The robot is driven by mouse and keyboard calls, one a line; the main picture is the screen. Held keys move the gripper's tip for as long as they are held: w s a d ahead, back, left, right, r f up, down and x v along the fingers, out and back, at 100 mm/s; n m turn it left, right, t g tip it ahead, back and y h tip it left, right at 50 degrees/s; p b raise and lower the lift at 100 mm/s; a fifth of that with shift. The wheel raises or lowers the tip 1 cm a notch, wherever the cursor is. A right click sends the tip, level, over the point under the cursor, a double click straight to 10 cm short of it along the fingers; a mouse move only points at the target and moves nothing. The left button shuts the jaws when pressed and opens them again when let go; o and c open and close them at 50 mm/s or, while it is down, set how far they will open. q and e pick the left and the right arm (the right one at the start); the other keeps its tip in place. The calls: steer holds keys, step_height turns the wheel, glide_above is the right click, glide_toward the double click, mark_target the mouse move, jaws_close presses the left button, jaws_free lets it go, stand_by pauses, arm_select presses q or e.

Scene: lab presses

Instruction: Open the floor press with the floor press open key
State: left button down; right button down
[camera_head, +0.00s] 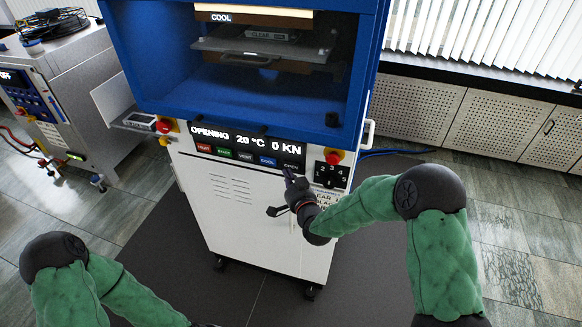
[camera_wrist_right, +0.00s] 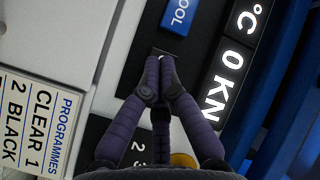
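The floor press (camera_head: 240,215) is a white cabinet with a blue upper housing (camera_head: 130,60). Its display (camera_head: 245,138) reads "OPENING 20 °C 0 KN". Below the display is a row of keys, with the blue COOL key (camera_head: 267,161) left of the dark open key (camera_head: 291,167). My right gripper (camera_head: 289,174) has its fingertips at the open key. In the right wrist view my right gripper (camera_wrist_right: 160,65) has its fingers closed together, with no object between them. The tips partly cover the open key (camera_wrist_right: 172,46) and appear to touch it.
A red emergency button (camera_head: 333,157) and a numbered black selector plate (camera_head: 331,175) sit right of the keys. Inside the blue housing is a plate with a handle (camera_head: 247,60). Another grey machine (camera_head: 75,75) stands at the left. Perforated low cabinets (camera_head: 480,120) line the back right.

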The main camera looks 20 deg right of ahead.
steer(key=s+a, duration=0.1)
steer(key=s, duration=0.1)
steer(key=s+a, duration=0.2)
steer(key=shift+s, duration=0.1)
stand_by(0.4)
steer(key=shift+d, duration=0.1)
stand_by(0.5)
steer(key=s+a+f+n+g+y, duration=0.1)
steer(key=s+f+g, duration=0.15)
steer(key=f, duration=0.45)
steer(key=s+a+f+n+g, duration=0.1)
steer(key=s+f+g, duration=0.15)
steer(key=f, duration=0.45)
steer(key=s+a+f+n+g+y, duration=0.1)
steer(key=s+a+f+g, duration=0.1)
steer(key=s+f+g, duration=0.3)
steer(key=s+a+f+n+g+y, duration=0.1)
steer(key=s+f+g, duration=0.5)
steer(key=s+f, duration=0.7)
steer(key=s+a, duration=0.1)
steer(key=s, duration=0.5)
steer(key=shift+s+a, duration=0.15)
steer(key=shift+a, duration=0.15)
